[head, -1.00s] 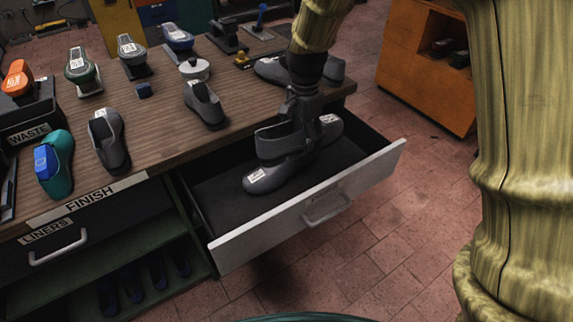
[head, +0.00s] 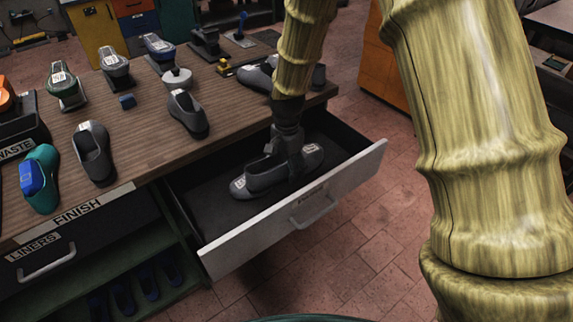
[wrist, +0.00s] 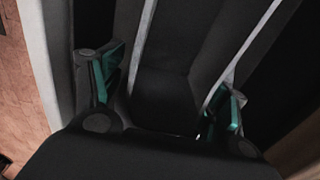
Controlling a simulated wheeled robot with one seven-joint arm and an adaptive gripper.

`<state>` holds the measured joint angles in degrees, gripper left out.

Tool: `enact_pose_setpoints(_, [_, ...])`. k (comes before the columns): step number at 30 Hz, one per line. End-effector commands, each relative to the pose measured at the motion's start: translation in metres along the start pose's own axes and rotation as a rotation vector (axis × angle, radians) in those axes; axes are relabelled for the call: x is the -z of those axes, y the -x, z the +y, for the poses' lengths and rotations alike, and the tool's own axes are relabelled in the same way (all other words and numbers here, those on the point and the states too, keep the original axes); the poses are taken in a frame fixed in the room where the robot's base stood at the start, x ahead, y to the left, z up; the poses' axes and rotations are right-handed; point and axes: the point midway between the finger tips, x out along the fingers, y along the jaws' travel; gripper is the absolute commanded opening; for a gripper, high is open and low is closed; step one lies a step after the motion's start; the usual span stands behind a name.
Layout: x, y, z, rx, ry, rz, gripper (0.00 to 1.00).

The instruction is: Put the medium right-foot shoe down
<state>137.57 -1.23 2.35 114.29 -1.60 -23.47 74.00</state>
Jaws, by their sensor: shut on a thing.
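My gripper (head: 290,172) is down inside the open drawer (head: 345,190), shut on a grey shoe (head: 312,159) with a white label on its toe. This held shoe points right and sits low in the drawer. Whether it touches the drawer floor cannot be told. A second grey shoe (head: 265,177), labelled on its toe, lies in front of it in the drawer, pointing left. My gripper hides part of both. In the wrist view, the teal finger pads (wrist: 168,85) stand either side of a dark shape too dim to make out.
The wooden bench (head: 140,135) holds several grey shoes, clamp-like tools and a teal shoe (head: 42,180). An orange cabinet (head: 385,80) stands behind, with tiled floor between.

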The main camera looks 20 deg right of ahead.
Motion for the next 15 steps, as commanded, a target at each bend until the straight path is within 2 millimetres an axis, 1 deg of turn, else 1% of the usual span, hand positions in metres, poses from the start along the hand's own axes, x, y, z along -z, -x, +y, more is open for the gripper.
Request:
enact_pose_setpoints(7, [-0.0001, 0.0003, -0.0009, 0.002, 0.001, 0.001, 0.38])
enact_pose_setpoints(15, [-0.0001, -0.0052, -0.0011, 0.003, 0.0, 0.0, 0.38])
